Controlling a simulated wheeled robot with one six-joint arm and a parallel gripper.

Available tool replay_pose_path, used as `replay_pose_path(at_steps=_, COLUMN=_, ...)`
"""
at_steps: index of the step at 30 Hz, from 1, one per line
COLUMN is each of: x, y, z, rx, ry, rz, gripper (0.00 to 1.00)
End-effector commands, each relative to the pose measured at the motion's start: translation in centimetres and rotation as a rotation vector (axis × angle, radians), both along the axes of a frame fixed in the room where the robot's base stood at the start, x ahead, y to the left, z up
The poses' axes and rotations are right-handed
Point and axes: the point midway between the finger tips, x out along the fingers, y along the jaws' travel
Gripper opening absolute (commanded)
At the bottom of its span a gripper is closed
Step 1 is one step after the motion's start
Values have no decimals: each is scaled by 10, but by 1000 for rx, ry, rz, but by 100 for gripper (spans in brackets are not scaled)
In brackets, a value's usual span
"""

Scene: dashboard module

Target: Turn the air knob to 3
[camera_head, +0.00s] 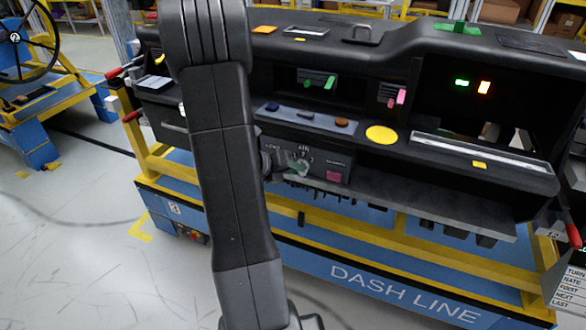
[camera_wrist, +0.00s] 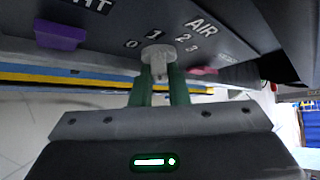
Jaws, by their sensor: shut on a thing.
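The air knob (camera_wrist: 157,55) is a pale grey knob on the dark panel in the wrist view, with the word AIR and the numbers 0, 1, 2 and 3 around it. My gripper (camera_wrist: 158,88) has green fingers closed on the knob's grip from both sides. The knob's ridge stands roughly upright in the picture, near the 1, but its exact pointer mark is too small to read. In the head view the air knob (camera_head: 302,167) is small, on the lower panel just right of my arm, and the gripper is mostly hidden behind the arm.
A purple block (camera_wrist: 60,35) is left in the wrist view. The shelf above holds several small coloured pieces.

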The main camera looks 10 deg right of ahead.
Motion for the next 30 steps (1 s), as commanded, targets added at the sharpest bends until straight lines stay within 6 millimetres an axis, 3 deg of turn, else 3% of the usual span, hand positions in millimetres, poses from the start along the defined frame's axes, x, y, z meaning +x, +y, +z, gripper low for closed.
replay_pose_path(at_steps=30, x=-8, y=-13, z=2, rx=758, ry=-515, rz=0, gripper=0)
